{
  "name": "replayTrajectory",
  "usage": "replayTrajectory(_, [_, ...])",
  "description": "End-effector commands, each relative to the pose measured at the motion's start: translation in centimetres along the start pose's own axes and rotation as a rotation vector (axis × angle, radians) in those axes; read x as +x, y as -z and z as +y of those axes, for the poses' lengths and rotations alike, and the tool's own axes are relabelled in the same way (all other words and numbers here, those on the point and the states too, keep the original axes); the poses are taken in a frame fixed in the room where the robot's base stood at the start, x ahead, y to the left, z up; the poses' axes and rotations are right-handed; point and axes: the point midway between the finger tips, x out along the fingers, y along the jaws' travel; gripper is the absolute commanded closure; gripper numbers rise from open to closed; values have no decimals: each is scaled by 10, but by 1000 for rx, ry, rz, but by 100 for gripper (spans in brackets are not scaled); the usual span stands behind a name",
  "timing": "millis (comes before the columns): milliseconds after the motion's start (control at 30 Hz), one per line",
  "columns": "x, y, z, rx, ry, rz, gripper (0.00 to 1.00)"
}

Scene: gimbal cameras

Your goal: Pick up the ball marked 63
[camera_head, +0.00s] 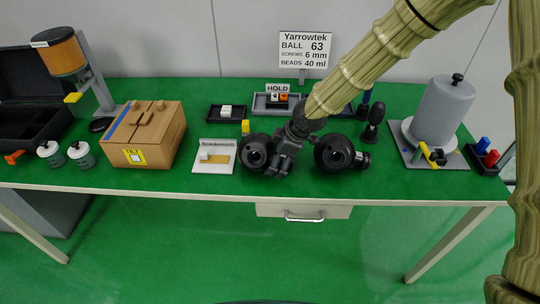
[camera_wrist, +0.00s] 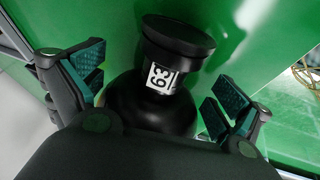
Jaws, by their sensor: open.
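The black ball marked 63 (camera_wrist: 150,115) shows in the wrist view, with a short neck, a wide flat end and a white label reading 63 (camera_wrist: 162,78). My gripper (camera_wrist: 150,95) is open, with one teal-padded finger on each side of the ball and visible gaps. In the head view my gripper (camera_head: 283,162) is low over the table, right beside the left black ball (camera_head: 255,152) and partly covering it. A second black ball (camera_head: 333,153) lies to the right, its neck pointing right. I cannot read either ball's number in the head view.
The green table (camera_head: 220,95) holds a cardboard box (camera_head: 145,135), a white card (camera_head: 214,160), a yellow block (camera_head: 245,127) and a HOLD tray (camera_head: 268,111). A dark upright tool (camera_head: 374,122) and a grey cylinder (camera_head: 437,110) stand right. The front edge is close.

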Motion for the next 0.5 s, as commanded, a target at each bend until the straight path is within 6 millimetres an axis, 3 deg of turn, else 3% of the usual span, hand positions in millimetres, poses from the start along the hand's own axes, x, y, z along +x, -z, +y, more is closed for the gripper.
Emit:
replayTrajectory(67, [0, 0, 0, 0, 0, 0, 11])
replayTrajectory(500, [0, 0, 0, 0, 0, 0, 90])
